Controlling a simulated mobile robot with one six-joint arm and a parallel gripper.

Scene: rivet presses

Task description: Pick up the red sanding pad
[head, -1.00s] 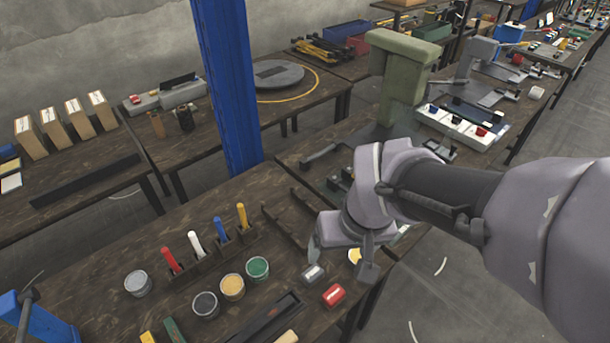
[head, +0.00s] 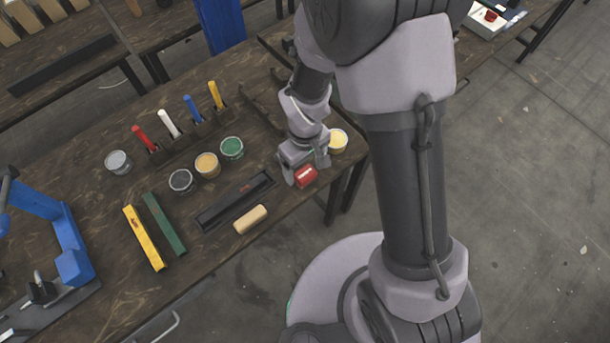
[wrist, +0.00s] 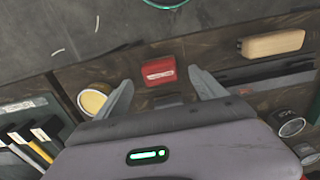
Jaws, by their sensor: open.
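The red sanding pad (head: 305,176) is a small red block with a pale label, lying near the front edge of the dark wooden bench. In the wrist view the red pad (wrist: 158,71) lies just beyond and between the fingertips, and I see no contact. My gripper (head: 307,171) is open and points down at the bench by the pad. In the wrist view the gripper (wrist: 162,77) has its two fingers spread with nothing held. A grey pad (wrist: 168,101) lies next to the red one, nearer the palm; the gripper hides it in the head view.
A cream-topped can (head: 338,140) stands close to the right finger. A tan block (head: 250,219) and a black tray (head: 236,201) lie to the left. Several paint cans, including a green one (head: 231,148), stand farther left. The bench's front edge is close by.

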